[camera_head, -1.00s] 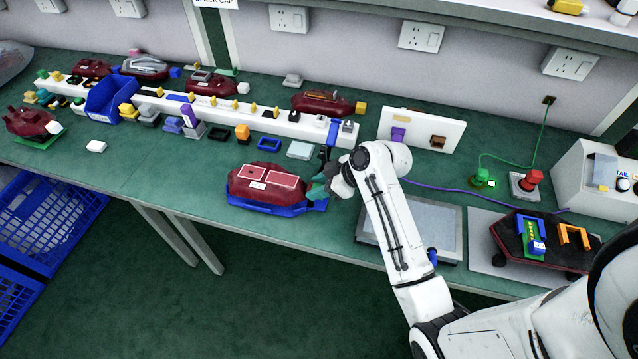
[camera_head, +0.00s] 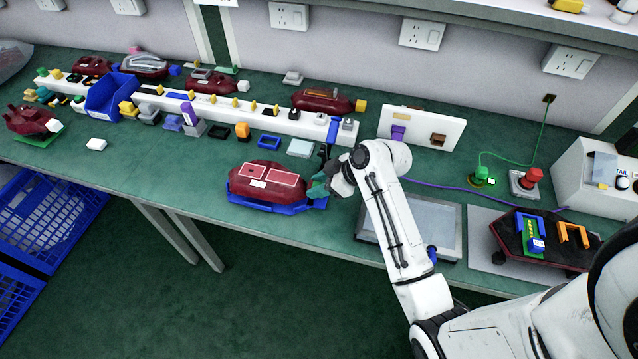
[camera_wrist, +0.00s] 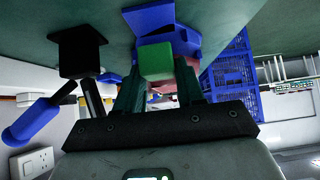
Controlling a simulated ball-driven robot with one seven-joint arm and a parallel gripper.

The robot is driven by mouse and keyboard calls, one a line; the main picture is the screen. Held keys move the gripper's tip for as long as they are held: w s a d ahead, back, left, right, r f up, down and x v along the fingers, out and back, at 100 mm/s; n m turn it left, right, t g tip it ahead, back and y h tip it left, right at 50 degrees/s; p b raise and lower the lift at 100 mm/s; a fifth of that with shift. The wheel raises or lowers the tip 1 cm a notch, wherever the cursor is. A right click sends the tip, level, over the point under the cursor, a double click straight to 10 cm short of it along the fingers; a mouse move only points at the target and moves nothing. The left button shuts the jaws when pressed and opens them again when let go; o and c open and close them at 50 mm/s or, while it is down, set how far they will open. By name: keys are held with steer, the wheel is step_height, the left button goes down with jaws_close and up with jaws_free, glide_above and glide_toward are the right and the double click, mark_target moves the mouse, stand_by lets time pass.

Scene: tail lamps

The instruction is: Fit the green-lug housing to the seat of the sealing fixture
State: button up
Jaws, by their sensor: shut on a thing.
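The dark red housing (camera_head: 262,182) has light red panels and a small white label on top. It sits level within the blue seat of the sealing fixture (camera_head: 268,207) near the bench's front edge, with the blue rim showing around its front and left. Whether it is fully down cannot be told. My gripper (camera_head: 318,189) is at the housing's right end. In the wrist view a green lug (camera_wrist: 156,60) shows between the fingers of my gripper (camera_wrist: 157,88), which are shut on it. Blue fixture parts (camera_wrist: 150,18) show beyond the lug, and the housing's body is mostly hidden there.
A white rail (camera_head: 215,112) with several small parts runs behind. A grey plate (camera_head: 430,225) lies under my arm. A dark tray with blue and orange brackets (camera_head: 535,235) stands at right. Other red housings (camera_head: 325,101) stand at the back.

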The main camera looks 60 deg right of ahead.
steer(key=shift+f, duration=0.2)
steer(key=shift+f+b, duration=0.8)
steer(key=shift+f, duration=0.5)
steer(key=o, duration=1.2)
steer(key=shift+r, duration=0.1)
steer(key=v, duration=1)
steer(key=shift+s+d+r, duration=0.1)
steer(key=shift+s+r, duration=0.1)
steer(key=shift+s, duration=0.1)
